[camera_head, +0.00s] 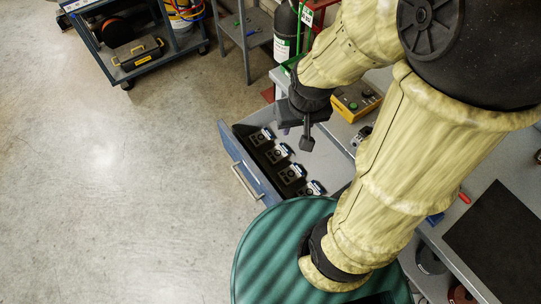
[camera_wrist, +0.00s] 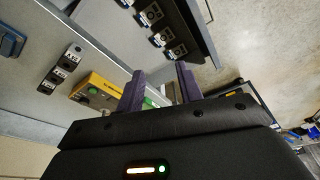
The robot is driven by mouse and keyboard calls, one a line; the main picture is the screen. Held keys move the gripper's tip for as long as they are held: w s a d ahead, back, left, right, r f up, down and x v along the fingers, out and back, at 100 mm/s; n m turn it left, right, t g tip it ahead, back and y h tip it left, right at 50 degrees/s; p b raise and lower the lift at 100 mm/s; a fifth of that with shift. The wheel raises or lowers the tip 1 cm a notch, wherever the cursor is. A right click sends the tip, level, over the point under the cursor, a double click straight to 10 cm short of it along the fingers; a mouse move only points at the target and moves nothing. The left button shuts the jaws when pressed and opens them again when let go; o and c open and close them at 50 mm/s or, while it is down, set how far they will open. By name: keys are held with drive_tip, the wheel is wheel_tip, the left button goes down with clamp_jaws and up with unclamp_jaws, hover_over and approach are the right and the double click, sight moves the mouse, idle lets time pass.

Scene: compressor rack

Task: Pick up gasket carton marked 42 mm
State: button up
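Several small dark cartons with pale labels stand in a row in the open drawer (camera_head: 232,140). In the head view they run from a far carton (camera_head: 262,137) through two middle cartons (camera_head: 278,153) (camera_head: 291,174) to a near carton (camera_head: 311,190). Some show in the wrist view (camera_wrist: 162,37) at the top. The labels are too small to read, so I cannot tell which is marked 42 mm. My gripper (camera_head: 297,133) hangs above the drawer's far end. In the wrist view its two fingers (camera_wrist: 160,75) are apart with nothing between them.
A yellow control box (camera_head: 357,101) sits on the bench right of the drawer. Small dark labelled blocks (camera_wrist: 61,69) stand on the bench. A green drum-like top (camera_head: 262,245) is near the drawer's near end. A tool cart (camera_head: 150,70) stands far left; the floor between is clear.

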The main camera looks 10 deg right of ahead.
drive_tip(key=shift+o, duration=0.2)
drive_tip(key=o, duration=0.7)
drive_tip(key=shift+w+f+b, duration=0.25)
drive_tip(key=shift+f+b, duration=0.15)
drive_tip(key=o, duration=0.7)
drive_tip(key=shift+n+g, duration=0.3)
drive_tip(key=shift+n, duration=0.1)
drive_tip(key=w+f+b, duration=0.1)
drive_tip(key=f, duration=0.1)
drive_tip(key=w+f+b, duration=0.1)
drive_tip(key=b, duration=0.1)
drive_tip(key=shift+w+f, duration=0.4)
drive_tip(key=shift+c, duration=0.2)
drive_tip(key=w+f+n+g+b, duration=0.2)
drive_tip(key=w+f+n+b, duration=0.1)
drive_tip(key=w+f+b, duration=0.8)
wheel_tip(320, 180, down, 5)
drive_tip(key=shift+w+a+r+n, duration=0.1)
drive_tip(key=shift+w+a+n, duration=0.3)
drive_tip(key=shift+w, duration=0.25)
